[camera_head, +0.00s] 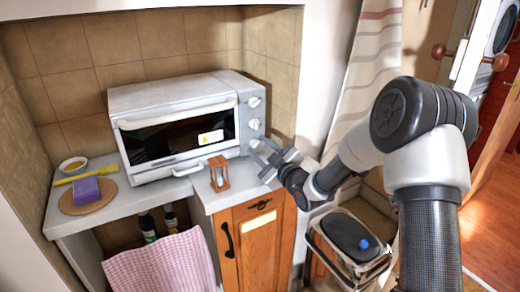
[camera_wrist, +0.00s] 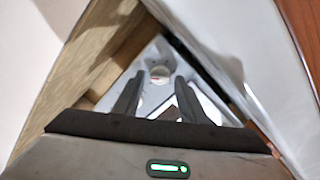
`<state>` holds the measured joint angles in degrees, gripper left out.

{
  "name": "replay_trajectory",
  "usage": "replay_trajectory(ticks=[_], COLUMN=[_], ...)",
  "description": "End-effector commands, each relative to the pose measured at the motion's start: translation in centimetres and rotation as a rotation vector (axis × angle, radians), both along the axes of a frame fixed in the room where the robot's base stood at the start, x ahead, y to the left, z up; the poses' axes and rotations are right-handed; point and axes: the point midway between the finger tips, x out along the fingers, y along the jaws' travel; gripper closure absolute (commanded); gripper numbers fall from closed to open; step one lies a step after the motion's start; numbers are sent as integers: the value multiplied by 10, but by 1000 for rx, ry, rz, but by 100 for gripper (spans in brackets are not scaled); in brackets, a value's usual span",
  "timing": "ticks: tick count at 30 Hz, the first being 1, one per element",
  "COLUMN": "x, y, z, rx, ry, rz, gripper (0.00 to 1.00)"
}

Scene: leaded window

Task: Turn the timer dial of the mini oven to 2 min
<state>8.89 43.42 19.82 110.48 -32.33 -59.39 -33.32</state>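The mini oven (camera_head: 180,118) is white and stands on the counter against the tiled wall, its door shut. Three pale round dials run down its right front: a top dial (camera_head: 254,102), a middle dial (camera_head: 254,124) and a bottom dial (camera_head: 256,145). Their markings are too small to read, so I cannot tell the timer setting. My gripper (camera_head: 263,158) is open and empty, at the oven's right front near the bottom dial. In the wrist view a round dial (camera_wrist: 160,73) lies ahead between my two dark fingers (camera_wrist: 157,102), seemingly apart from them.
A small wooden hourglass (camera_head: 219,173) stands on the counter (camera_head: 160,196) left of my gripper. A purple sponge (camera_head: 86,190) on a round board, a yellow utensil and a bowl are far left. A bin (camera_head: 350,240) stands below my arm.

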Motion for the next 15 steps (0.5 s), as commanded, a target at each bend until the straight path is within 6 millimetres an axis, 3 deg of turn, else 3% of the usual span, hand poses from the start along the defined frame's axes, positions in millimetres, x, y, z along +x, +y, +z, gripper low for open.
replay_trajectory(ticks=[10, 15], x=[-1, -15], y=[-1, -11], z=[0, 0], rx=[-1, -2], ry=[-1, 1], rz=[0, -1], gripper=[56, 56])
